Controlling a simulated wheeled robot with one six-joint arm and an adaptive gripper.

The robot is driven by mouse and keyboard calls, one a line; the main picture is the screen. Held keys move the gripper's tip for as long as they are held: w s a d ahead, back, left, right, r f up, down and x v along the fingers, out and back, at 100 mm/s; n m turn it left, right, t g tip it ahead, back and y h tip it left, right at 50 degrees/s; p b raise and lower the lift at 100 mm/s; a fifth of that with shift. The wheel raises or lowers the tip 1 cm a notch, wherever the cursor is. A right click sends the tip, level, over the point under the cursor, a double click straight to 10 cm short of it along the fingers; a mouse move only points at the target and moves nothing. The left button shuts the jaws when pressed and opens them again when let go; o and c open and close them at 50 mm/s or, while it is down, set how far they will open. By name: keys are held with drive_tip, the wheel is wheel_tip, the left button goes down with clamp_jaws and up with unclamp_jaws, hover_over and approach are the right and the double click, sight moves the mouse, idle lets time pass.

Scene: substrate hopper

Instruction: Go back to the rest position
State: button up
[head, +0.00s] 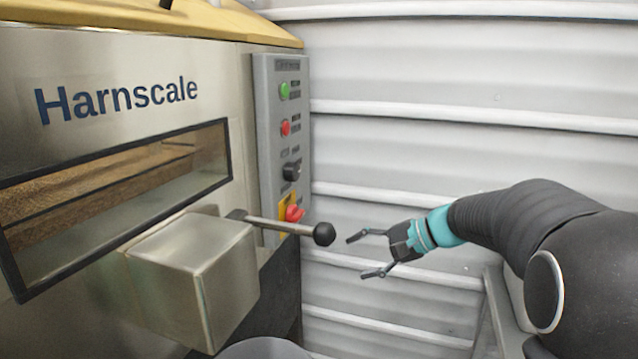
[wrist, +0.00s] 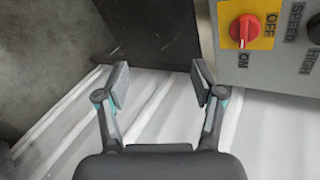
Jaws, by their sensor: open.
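My gripper (head: 362,254) is open and empty in the head view, in front of the pale ribbed wall. Its fingers point left toward the black ball knob (head: 324,234) of the metal lever (head: 275,226), with a small gap between them. In the wrist view my gripper (wrist: 160,85) has its two fingers spread with nothing between them. The lever juts right from a steel box (head: 195,270) on the front of the Harnscale hopper (head: 110,60). The lever does not show in the wrist view.
A grey control panel (head: 265,140) with green and red buttons, a black knob (head: 292,170) and a red switch on yellow (head: 293,213) stands behind the lever. The red switch also shows in the wrist view (wrist: 244,30). A window (head: 120,190) shows brown substrate. The ribbed wall (head: 450,80) closes the back.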

drive_tip(key=s+d+f+n+h, duration=0.1)
drive_tip(key=s+d+n+h, duration=0.1)
drive_tip(key=s, duration=0.7)
drive_tip(key=s+d+f+n+h+p, duration=0.1)
drive_tip(key=s+n+h, duration=0.2)
drive_tip(key=s, duration=0.7)
drive_tip(key=s+d+f+n+t+h+p, duration=0.1)
drive_tip(key=s+h, duration=0.4)
drive_tip(key=s, duration=0.5)
drive_tip(key=shift+d+f+n+h, duration=0.15)
drive_tip(key=shift+d+n+h, duration=0.25)
drive_tip(key=shift+d+n, duration=0.4)
